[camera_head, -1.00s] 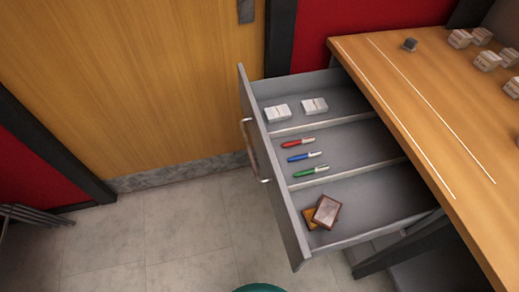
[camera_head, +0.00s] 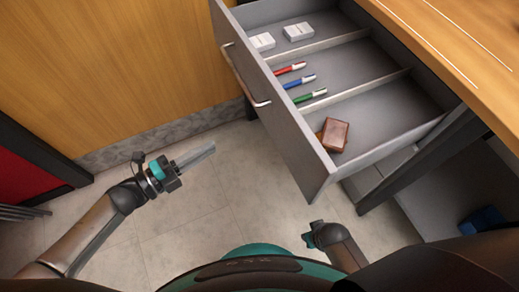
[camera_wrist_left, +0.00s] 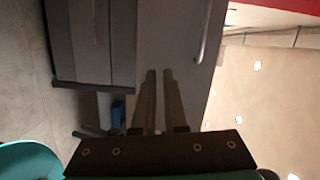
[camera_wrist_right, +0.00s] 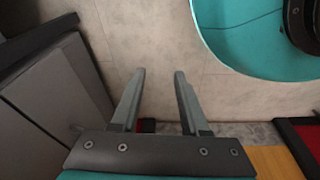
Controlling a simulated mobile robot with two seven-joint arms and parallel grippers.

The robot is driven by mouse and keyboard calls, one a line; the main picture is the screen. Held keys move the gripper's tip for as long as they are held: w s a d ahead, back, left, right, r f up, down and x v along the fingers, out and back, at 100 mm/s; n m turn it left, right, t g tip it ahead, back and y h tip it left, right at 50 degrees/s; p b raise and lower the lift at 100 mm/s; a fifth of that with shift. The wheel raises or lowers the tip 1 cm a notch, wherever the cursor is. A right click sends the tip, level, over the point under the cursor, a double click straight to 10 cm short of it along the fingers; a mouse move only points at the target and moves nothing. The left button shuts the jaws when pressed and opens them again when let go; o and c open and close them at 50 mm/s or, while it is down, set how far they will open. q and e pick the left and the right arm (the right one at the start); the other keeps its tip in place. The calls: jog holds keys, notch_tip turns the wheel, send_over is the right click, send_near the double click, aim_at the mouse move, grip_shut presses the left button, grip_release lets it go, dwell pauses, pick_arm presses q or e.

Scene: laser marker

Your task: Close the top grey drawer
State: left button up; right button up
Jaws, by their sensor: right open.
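The top grey drawer (camera_head: 292,133) is pulled well out from under the wooden counter in the head view. Its front has a metal bar handle (camera_head: 245,75), and it also shows in the left wrist view (camera_wrist_left: 180,45). My left gripper (camera_head: 212,148) is left of the drawer front, apart from it. Its fingers are close together with a narrow gap and nothing visible between them. My right gripper (camera_wrist_right: 159,72) is open and empty in the right wrist view, over the floor. In the head view the right arm is below the drawer's near corner, fingers hidden.
The drawer holds white boxes (camera_head: 298,32), red, blue and green markers (camera_head: 299,81), and brown blocks (camera_head: 335,134). The wooden counter (camera_head: 450,30) is at the upper right. A blue item (camera_head: 484,219) lies under it. The floor left of the drawer is clear.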

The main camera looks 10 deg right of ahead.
pick_arm(q)
jog(key=m+g, duration=0.1)
jog(key=s+d+r+m+g+h, duration=0.1)
jog(key=s+m+h, duration=0.1)
jog(key=m, duration=0.1)
jog(key=shift+s+d+r+g+b, duration=0.2)
jog(key=shift+s+r+g+b, duration=0.1)
jog(key=shift+g+b, duration=0.1)
grip_shut()
jog(key=b, duration=0.2)
send_near(278, 130)
jog(key=x, duration=0.6)
jog(key=shift+w+d, duration=0.2)
jog(key=shift+d, duration=0.25)
pick_arm(e)
jog(key=shift+t, duration=0.3)
jog(key=w+r, duration=0.1)
jog(key=w+a+r, duration=0.1)
jog(key=r, duration=0.1)
jog(key=w+r, duration=0.1)
jog(key=shift+a+r, duration=0.25)
jog(key=shift+a, duration=0.15)
